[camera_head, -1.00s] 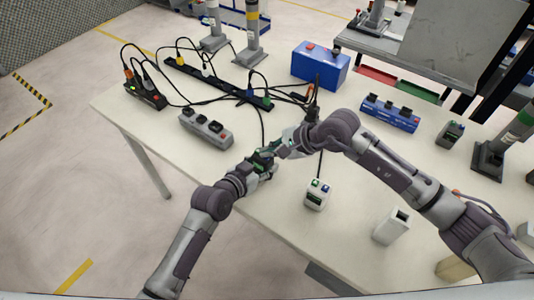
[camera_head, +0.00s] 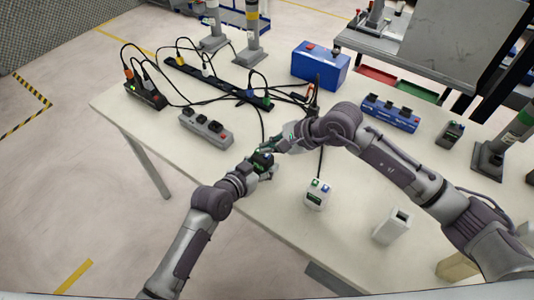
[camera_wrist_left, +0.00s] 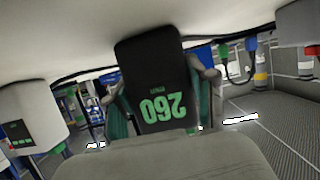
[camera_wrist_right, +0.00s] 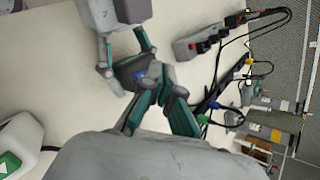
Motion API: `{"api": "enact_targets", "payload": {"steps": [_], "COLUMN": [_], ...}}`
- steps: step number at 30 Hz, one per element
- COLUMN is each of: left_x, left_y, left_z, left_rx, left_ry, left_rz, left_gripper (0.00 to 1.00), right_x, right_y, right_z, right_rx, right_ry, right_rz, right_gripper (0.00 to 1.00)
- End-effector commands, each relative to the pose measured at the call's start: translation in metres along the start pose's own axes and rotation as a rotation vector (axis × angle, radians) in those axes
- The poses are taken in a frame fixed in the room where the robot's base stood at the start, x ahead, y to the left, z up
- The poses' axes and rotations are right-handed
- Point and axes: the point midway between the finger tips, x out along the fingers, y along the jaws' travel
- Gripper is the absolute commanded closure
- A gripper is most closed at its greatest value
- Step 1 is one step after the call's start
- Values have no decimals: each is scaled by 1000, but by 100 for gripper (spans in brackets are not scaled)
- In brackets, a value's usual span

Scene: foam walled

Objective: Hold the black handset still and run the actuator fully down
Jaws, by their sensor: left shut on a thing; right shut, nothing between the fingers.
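The black handset (camera_head: 262,161) is held in my left gripper (camera_head: 264,166) near the table's front edge. In the left wrist view the handset (camera_wrist_left: 155,70) shows a dark face with green upside-down digits reading 260, between the left fingers. My right gripper (camera_head: 277,146) is shut and empty, its fingertips close above the handset's far side. In the right wrist view its teal fingers come together near a blue button (camera_wrist_right: 139,77); I cannot tell whether they touch it.
A grey socket block (camera_head: 206,129), a black power strip (camera_head: 218,84), a blue box (camera_head: 320,66) and several cables lie behind.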

Motion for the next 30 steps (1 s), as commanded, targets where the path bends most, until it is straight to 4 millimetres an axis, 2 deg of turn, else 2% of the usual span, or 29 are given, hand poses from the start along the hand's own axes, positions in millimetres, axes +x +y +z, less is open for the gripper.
{"api": "enact_targets", "payload": {"steps": [11, 24, 30], "left_x": [0, 0, 0], "left_y": [0, 0, 0], "left_z": [0, 0, 0], "left_rx": [0, 0, 0], "left_ry": [0, 0, 0], "left_rz": [0, 0, 0], "left_gripper": [84, 84, 84], "right_x": [-3, -31, -35], "right_y": [-2, -23, -26], "right_z": [2, 23, 26], "right_rx": [0, -2, 1], "right_ry": [-1, -1, -1], "right_rz": [-1, -2, 0], "right_gripper": [100, 100, 100]}}
